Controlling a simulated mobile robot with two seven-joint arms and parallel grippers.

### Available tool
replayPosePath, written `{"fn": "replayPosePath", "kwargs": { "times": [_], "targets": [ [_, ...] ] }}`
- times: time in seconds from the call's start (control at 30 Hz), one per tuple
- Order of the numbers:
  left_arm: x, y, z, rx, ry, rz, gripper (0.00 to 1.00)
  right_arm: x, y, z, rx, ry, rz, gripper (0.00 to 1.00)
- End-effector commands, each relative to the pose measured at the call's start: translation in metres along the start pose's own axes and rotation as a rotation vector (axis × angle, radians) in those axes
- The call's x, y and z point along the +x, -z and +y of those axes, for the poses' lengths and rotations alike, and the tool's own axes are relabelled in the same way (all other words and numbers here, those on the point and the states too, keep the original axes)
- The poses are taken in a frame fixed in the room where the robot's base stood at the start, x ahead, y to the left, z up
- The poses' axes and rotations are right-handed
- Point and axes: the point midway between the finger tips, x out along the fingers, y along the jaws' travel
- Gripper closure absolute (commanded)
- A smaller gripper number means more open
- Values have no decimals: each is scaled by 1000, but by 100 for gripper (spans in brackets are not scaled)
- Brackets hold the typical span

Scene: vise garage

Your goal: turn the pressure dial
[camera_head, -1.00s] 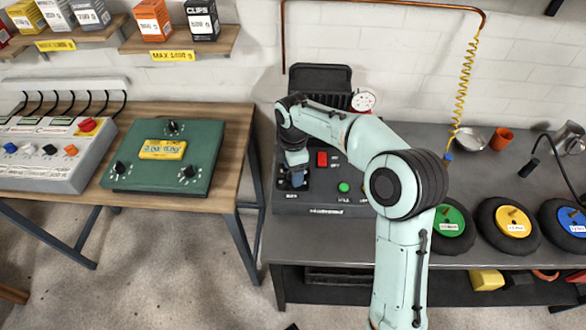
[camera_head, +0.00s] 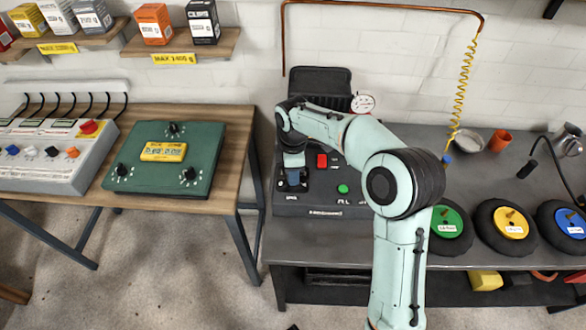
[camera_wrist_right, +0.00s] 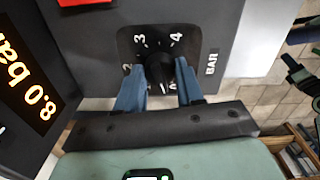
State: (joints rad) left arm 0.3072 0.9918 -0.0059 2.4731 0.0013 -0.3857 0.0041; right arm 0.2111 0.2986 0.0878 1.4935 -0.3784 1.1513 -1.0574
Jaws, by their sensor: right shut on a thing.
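The pressure dial (camera_wrist_right: 159,70) is a black knob on a dark square plate with white numbers, of which 2, 3 and 4 show, and the word BAR beside it. My right gripper (camera_wrist_right: 161,82) is shut on the knob, one blue finger on each side in the right wrist view. In the head view my right gripper (camera_head: 293,180) reaches down onto the left front of the dark control unit (camera_head: 325,211), and it hides most of the dial. A display (camera_wrist_right: 30,95) beside the dial reads 8.0 bar in orange. My left gripper is not in view.
The unit also has a red switch (camera_head: 322,160), a green button (camera_head: 343,189) and a white gauge (camera_head: 363,103). Tyres with coloured hubs (camera_head: 505,225) line the bench's front right. A green panel (camera_head: 166,160) with knobs lies on the wooden table at left.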

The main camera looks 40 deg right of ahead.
Motion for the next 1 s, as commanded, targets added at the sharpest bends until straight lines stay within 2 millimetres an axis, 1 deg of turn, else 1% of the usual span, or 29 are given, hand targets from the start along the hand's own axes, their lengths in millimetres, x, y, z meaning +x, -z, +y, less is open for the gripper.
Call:
{"fn": "replayPosePath", "kwargs": {
  "times": [0.1,0.4,1.0],
  "targets": [
    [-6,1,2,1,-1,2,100,-2,0,0,109,0,-1,93],
    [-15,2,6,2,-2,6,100,-1,0,0,395,1,-1,94],
    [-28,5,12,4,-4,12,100,-1,0,0,964,0,0,94]
  ]
}}
